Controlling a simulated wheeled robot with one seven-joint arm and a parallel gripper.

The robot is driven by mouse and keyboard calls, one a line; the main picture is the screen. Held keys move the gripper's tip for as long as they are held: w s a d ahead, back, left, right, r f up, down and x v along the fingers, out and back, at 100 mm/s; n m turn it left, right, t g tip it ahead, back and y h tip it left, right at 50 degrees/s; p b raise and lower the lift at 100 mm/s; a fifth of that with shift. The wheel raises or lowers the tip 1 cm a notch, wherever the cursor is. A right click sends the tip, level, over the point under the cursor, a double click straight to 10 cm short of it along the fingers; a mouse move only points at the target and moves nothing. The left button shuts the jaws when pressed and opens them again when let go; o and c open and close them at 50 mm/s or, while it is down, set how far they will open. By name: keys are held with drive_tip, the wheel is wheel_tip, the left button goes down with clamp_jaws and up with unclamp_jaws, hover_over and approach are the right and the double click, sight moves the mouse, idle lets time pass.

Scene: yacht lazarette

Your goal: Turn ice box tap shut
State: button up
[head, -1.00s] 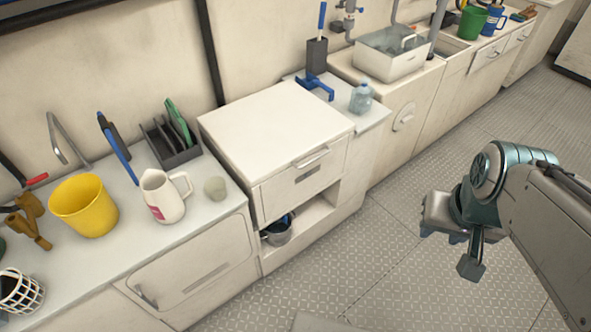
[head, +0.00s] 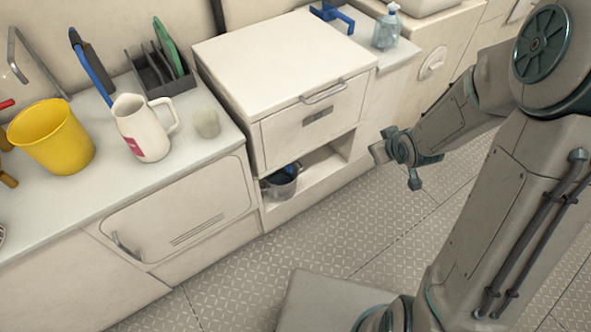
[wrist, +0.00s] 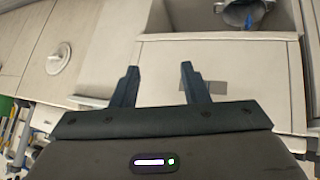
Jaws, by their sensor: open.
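A round white knob (head: 432,64) with a raised grip sits on the cabinet front right of the drawer unit; I cannot tell whether it is the ice box tap. It also shows at the upper left of the wrist view (wrist: 60,57). No other thing is clearly the tap. My gripper (head: 379,152) is out in front of the drawer unit, left of and below the knob in the head view. In the wrist view the gripper (wrist: 158,72) is open, with nothing between its two dark fingers, facing the pale unit front.
The white unit (head: 285,60) has a front handle (head: 323,92) and an open shelf with a grey bucket (head: 282,182). A clear bottle (head: 386,30) and a blue clamp-like object (head: 332,14) stand behind. A white jug (head: 146,130) and yellow bucket (head: 52,138) are left. The floor is open.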

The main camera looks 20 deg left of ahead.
drive_tip(key=a+f+n+y+b, duration=0.3)
drive_tip(key=a+f+y+b, duration=0.35)
drive_tip(key=f, duration=1.05)
drive_tip(key=m+t+y+b, duration=0.1)
drive_tip(key=t+y+b, duration=0.35)
drive_tip(key=b, duration=0.45)
approach(291, 170)
drive_tip(key=shift+g, duration=0.35)
drive_tip(key=b+x, duration=0.2)
drive_tip(key=x, duration=0.7)
drive_tip(key=shift+w+b, duration=0.3)
drive_tip(key=shift+b, duration=0.05)
drive_tip(key=shift+m, duration=0.3)
clamp_jaws()
